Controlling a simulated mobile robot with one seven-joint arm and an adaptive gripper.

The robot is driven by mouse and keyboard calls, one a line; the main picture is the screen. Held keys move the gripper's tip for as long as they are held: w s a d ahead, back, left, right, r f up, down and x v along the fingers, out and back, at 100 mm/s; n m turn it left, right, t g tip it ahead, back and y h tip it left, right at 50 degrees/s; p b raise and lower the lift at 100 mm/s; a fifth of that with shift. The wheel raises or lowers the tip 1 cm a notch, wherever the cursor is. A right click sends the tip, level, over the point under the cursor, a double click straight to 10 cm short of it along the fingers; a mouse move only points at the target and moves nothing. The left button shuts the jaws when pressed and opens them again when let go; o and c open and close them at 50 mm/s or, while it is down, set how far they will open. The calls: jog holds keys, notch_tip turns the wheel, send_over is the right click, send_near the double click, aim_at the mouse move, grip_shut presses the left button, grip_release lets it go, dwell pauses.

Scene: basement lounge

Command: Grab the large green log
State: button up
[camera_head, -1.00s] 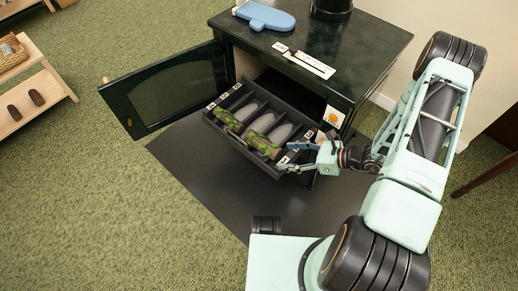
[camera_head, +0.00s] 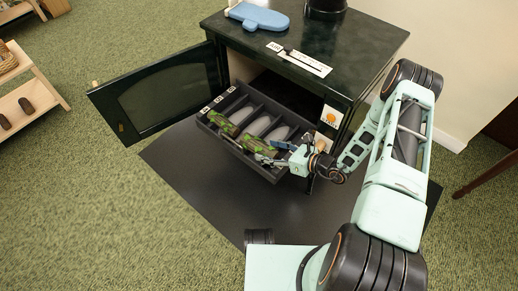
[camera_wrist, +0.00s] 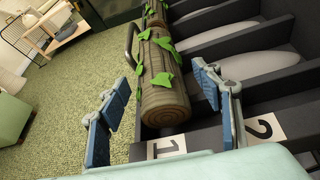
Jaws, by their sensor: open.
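A brown log with green leaves (camera_wrist: 164,85) lies along the front edge of a dark sectioned tray (camera_head: 268,174), which also shows in the wrist view (camera_wrist: 250,85). A second leafy log (camera_head: 222,124) lies in line beyond it; its end shows at the top of the wrist view (camera_wrist: 155,15). I cannot surely tell which is larger. My gripper (camera_head: 274,156) is at the tray's near right corner. In the wrist view, my gripper's open blue fingers (camera_wrist: 168,108) are on either side of the nearer log's end, with nothing gripped.
The tray juts from a dark green cabinet (camera_head: 345,50) with its door (camera_head: 165,95) open at left. A blue mitt (camera_head: 258,16) lies on top.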

jog(key=shift+x, duration=1.25)
jog(key=shift+c, duration=0.5)
jog(key=c, duration=1.3)
